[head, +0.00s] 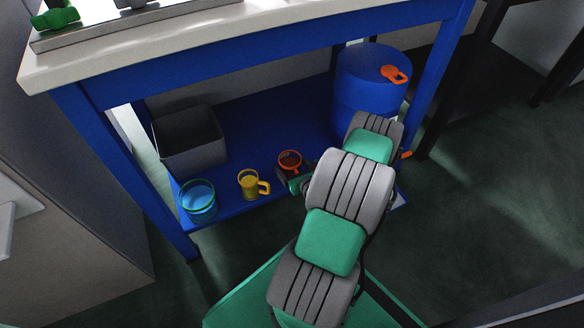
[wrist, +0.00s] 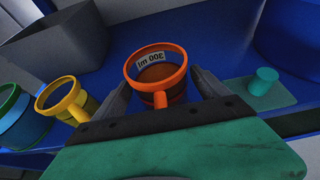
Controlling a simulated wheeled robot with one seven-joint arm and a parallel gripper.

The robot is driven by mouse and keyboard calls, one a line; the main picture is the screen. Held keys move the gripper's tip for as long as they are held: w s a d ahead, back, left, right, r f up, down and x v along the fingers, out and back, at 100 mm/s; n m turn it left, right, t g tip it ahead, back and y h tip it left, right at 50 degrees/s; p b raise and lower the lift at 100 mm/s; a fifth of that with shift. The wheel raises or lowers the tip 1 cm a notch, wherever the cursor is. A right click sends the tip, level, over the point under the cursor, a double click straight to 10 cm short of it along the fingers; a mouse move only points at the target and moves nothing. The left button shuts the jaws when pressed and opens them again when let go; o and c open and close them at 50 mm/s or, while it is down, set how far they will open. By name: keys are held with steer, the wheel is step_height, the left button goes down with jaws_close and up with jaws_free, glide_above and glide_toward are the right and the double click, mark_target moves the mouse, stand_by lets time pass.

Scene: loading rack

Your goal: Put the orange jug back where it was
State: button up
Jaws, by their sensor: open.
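The orange jug (head: 290,161) stands upright on the blue lower shelf, to the right of a yellow jug (head: 250,184). In the wrist view the orange jug (wrist: 133,82) is seen from above, with a "300 ml" mark and its handle towards me. My gripper (wrist: 160,88) is open, with one dark finger on each side of the orange jug. I cannot tell whether either finger touches it. In the head view my gripper (head: 293,181) is partly hidden by my arm, just in front of the jug.
A blue-and-green jug (head: 198,201) stands left of the yellow one. A grey bin (head: 189,143) is behind them. A blue barrel (head: 368,95) stands at the right. A teal cylinder (wrist: 264,81) is on a green pad (wrist: 281,95). The tabletop (head: 200,30) overhangs the shelf.

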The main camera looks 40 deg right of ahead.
steer(key=shift+s+r+p, duration=0.15)
steer(key=shift+r+p, duration=0.15)
steer(key=shift+p, duration=0.05)
steer(key=p+v, duration=0.4)
steer(key=v, duration=0.7)
steer(key=w+a+r+n+g+y, duration=0.35)
steer(key=a+n, duration=0.35)
steer(key=n, duration=0.3)
steer(key=w+a+r+n+g+y, duration=0.2)
steer(key=w+a+r+n+y, duration=0.25)
steer(key=a+n, duration=0.5)
steer(key=s+a+r+n+g+h, duration=0.25)
steer(key=s+a+r+n, duration=0.3)
steer(key=r+n, duration=0.4)
steer(key=s+a+r+n+g+h, duration=0.25)
steer(key=s+a+r+n, duration=0.3)
steer(key=r+n, duration=0.4)
steer(key=w+r+t+p, duration=0.1)
steer(key=w+r+p, duration=0.1)
steer(key=r+p, duration=2.3)
steer(key=w+r+t+p, duration=0.1)
steer(key=w+r+p, duration=0.1)
steer(key=r+p, duration=2.3)
step_height(320, 180, up, 8)
steer(key=shift+a+r+t+y, duration=0.15)
steer(key=shift+a+t+y, duration=0.05)
steer(key=shift+t+y, duration=0.15)
